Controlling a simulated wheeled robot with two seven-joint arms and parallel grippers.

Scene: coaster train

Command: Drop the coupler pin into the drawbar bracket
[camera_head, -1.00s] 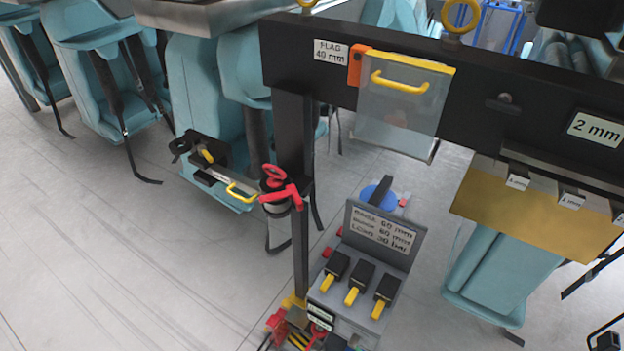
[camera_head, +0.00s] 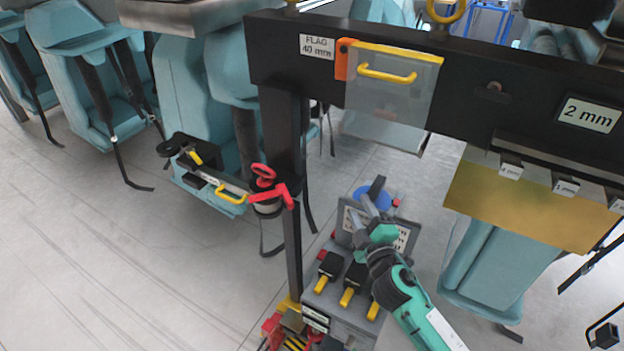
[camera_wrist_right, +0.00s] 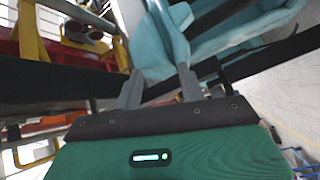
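My right gripper (camera_head: 362,217) reaches in from the lower right in the head view, in front of the grey control box. In the right wrist view its two grey fingers (camera_wrist_right: 158,84) stand apart with nothing between them. I cannot identify the coupler pin or the drawbar bracket for certain. A red ring handle and red clip (camera_head: 284,193) sit on a dark cylinder beside the black post, left of my right gripper and apart from it. A black fixture with a yellow handle (camera_head: 232,193) lies left of that. My left gripper is not in view.
A black beam (camera_head: 470,85) spans the top, with a clear flag plate (camera_head: 390,108) and a brass plate (camera_head: 520,205) hanging from it. A black post (camera_head: 284,140) stands left of the control box (camera_head: 342,310). Teal seats (camera_head: 182,90) stand behind. Floor at lower left is clear.

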